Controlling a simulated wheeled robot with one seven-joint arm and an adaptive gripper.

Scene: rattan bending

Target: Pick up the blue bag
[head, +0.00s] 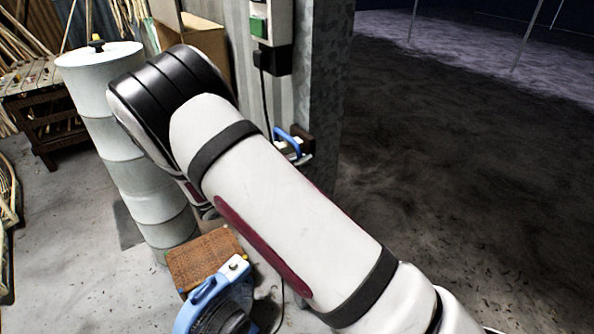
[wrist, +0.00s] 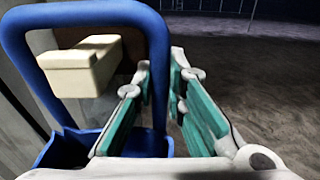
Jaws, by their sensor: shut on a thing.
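The blue bag (wrist: 70,148) fills the left of the wrist view, with a tall looped handle (wrist: 85,12) and an open lower part. My gripper (wrist: 163,75) has teal-padded fingers on either side of the right-hand bar of this handle and is shut on it. The bag's lower part is partly hidden by my gripper. In the head view, a blue handle (head: 290,142) shows beside the metal post, just past my arm; the rest is mostly covered.
A cream block (wrist: 85,66) shows through the handle loop. A metal post (head: 315,60) with a switch box (head: 272,38) stands beside my arm. A white drum stack (head: 135,150) and a blue-handled machine (head: 215,305) are left. Dark floor at right is open.

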